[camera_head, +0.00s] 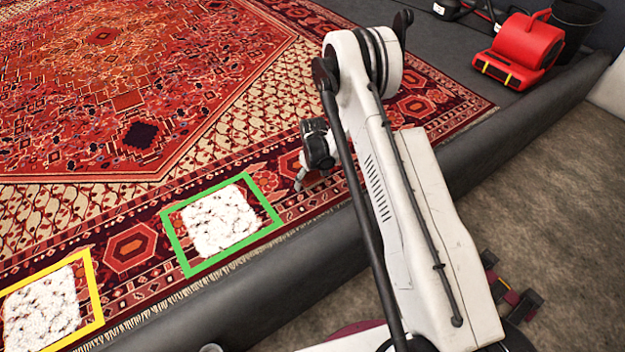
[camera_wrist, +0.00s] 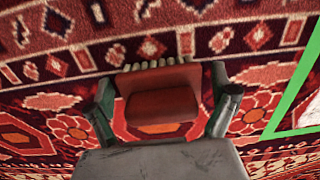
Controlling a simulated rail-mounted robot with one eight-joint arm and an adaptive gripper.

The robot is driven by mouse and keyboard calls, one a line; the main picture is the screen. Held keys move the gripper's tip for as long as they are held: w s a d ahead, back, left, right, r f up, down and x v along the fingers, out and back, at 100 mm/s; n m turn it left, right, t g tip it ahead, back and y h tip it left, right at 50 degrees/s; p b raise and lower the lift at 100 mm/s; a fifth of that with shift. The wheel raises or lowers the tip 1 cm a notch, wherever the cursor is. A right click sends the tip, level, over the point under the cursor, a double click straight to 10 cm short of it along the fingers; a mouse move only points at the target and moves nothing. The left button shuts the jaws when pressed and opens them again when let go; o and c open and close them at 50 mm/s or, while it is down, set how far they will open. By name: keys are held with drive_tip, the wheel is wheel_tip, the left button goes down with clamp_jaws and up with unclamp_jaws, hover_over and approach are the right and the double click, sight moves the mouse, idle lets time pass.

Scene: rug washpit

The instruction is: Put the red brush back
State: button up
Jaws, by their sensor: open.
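The red brush (camera_wrist: 158,97) shows in the wrist view over the patterned rug, with a row of pale bristles along its upper edge. My gripper (camera_wrist: 163,95) is open, with one finger on each side of the brush and close to its ends. I cannot tell whether the fingers touch it. In the head view my gripper (camera_head: 300,184) is low over the rug's border, right of the green frame. The brush cannot be made out there.
A green frame (camera_head: 183,254) and a yellow frame (camera_head: 94,290) surround white foam patches on the rug (camera_head: 130,85). A dark raised curb (camera_head: 535,125) borders the pit. A red blower (camera_head: 520,50) and black bucket (camera_head: 577,22) stand at top right. Small dark and reddish items at lower right are unclear.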

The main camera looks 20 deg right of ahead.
wheel_tip(320, 180, up, 12)
drive_tip(key=p, duration=0.3)
drive_tip(key=shift+r+p, duration=0.25)
drive_tip(key=shift+p, duration=0.1)
drive_tip(key=s+r+m+t, duration=0.1)
drive_tip(key=s+r, duration=0.3)
drive_tip(key=r, duration=0.6)
drive_tip(key=s+r+t, duration=0.1)
drive_tip(key=s+r, duration=0.2)
drive_tip(key=r, duration=0.7)
drive_tip(key=s+r+m+t, duration=0.1)
drive_tip(key=s+r, duration=0.3)
drive_tip(key=r, duration=0.6)
drive_tip(key=s+r+m+t, duration=0.1)
drive_tip(key=s+r, duration=0.3)
drive_tip(key=s, duration=0.8)
drive_tip(key=s+r+m+t, duration=0.1)
drive_tip(key=s+r+t, duration=0.2)
drive_tip(key=s, duration=1)
drive_tip(key=shift+s+r, duration=0.25)
drive_tip(key=shift+r, duration=0.6)
wheel_tip(320, 180, up, 15)
drive_tip(key=p, duration=1.4)
drive_tip(key=shift+f, duration=0.2)
